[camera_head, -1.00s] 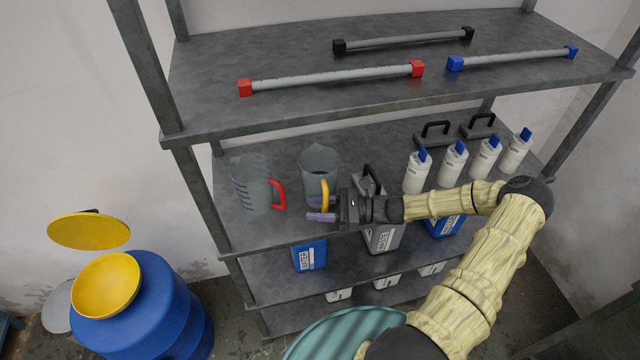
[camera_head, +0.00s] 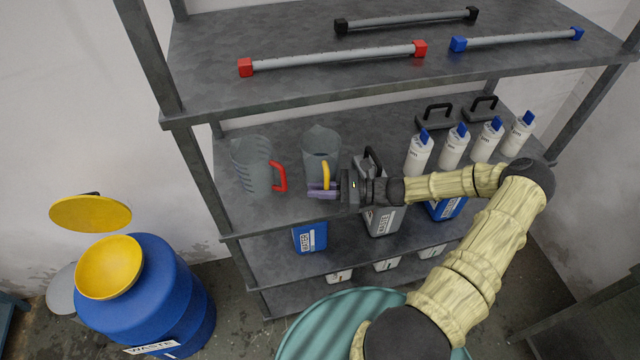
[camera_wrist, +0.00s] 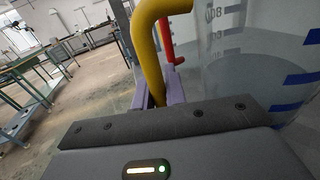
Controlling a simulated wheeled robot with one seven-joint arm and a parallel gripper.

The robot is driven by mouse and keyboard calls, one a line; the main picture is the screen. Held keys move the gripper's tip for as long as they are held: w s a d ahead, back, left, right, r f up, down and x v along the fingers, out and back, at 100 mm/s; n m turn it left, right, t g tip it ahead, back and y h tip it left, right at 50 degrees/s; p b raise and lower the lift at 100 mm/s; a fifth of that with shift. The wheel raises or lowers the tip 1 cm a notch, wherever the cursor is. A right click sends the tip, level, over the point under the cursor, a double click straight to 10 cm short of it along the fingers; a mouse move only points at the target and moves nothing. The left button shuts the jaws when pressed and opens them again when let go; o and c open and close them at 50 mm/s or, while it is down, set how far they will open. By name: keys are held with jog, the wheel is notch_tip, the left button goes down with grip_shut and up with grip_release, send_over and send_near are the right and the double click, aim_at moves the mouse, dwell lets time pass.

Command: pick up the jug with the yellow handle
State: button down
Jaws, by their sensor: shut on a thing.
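The clear jug with the yellow handle (camera_head: 321,143) stands upright on the middle shelf, its handle facing the front. My gripper (camera_head: 322,190) is shut on the yellow handle, with its purple fingers at the handle's lower part. In the wrist view the yellow handle (camera_wrist: 150,50) passes down between the purple fingers (camera_wrist: 160,92), and the jug's clear wall with blue marks (camera_wrist: 255,70) fills the right side. The lower end of the handle is hidden behind the gripper body.
A clear jug with a red handle (camera_head: 254,166) stands close at the left. White bottles with blue caps (camera_head: 454,148) and a grey jerrycan (camera_head: 381,220) are at the right. The upper shelf (camera_head: 290,101) with colour-ended bars lies above. A blue waste barrel (camera_head: 175,300) stands at lower left.

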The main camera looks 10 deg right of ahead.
jog(key=shift+r, duration=0.2)
notch_tip(320, 180, up, 10)
jog(key=b, duration=0.1)
jog(key=shift+f+b, duration=0.2)
jog(key=shift+b, duration=0.2)
dwell(0.4)
jog(key=shift+w, duration=0.1)
dwell(0.6)
